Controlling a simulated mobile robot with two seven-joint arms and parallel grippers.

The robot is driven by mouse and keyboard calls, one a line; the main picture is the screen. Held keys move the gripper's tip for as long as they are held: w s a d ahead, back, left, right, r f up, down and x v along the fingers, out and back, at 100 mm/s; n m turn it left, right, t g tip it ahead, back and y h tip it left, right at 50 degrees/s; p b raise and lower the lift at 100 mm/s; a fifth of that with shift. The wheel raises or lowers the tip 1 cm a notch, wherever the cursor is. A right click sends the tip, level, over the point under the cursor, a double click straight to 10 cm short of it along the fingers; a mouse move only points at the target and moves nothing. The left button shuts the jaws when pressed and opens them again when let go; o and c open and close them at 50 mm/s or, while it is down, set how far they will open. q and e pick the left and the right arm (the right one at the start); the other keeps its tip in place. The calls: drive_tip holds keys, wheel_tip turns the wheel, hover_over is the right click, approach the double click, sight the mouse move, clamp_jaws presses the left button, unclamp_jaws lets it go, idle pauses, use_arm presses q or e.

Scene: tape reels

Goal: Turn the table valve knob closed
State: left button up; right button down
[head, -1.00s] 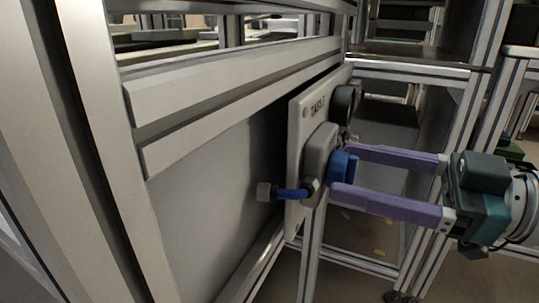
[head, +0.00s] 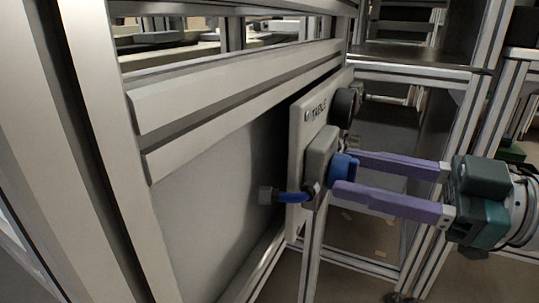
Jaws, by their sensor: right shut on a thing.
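The blue valve knob (head: 341,171) sits on a grey valve body (head: 318,158) on a pale panel marked "TABLE" (head: 301,135). A blue hose (head: 292,197) leaves the valve body toward the left. My right gripper (head: 345,174) reaches in from the right with long purple fingers, one on the upper side of the knob and one on the lower side. It is shut on the knob, and the fingertips partly hide it. My left gripper does not show.
A round black gauge or knob (head: 345,106) sits on the panel above the valve. Metal frame rails (head: 235,95) run along the left, and a frame with a shelf (head: 415,60) stands behind on the right.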

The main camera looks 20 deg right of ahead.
drive_tip(key=n+p, duration=0.1)
drive_tip(key=n, duration=0.7)
drive_tip(key=n+p, duration=0.2)
drive_tip(key=n, duration=0.7)
drive_tip(key=shift+a+f+p, duration=0.1)
drive_tip(key=shift+f+p, duration=0.1)
drive_tip(key=shift+p, duration=0.1)
drive_tip(key=shift+n, duration=0.4)
drive_tip(key=shift+c, duration=1.5)
unclamp_jaws()
drive_tip(key=shift+s, duration=0.1)
drive_tip(key=v, duration=1)
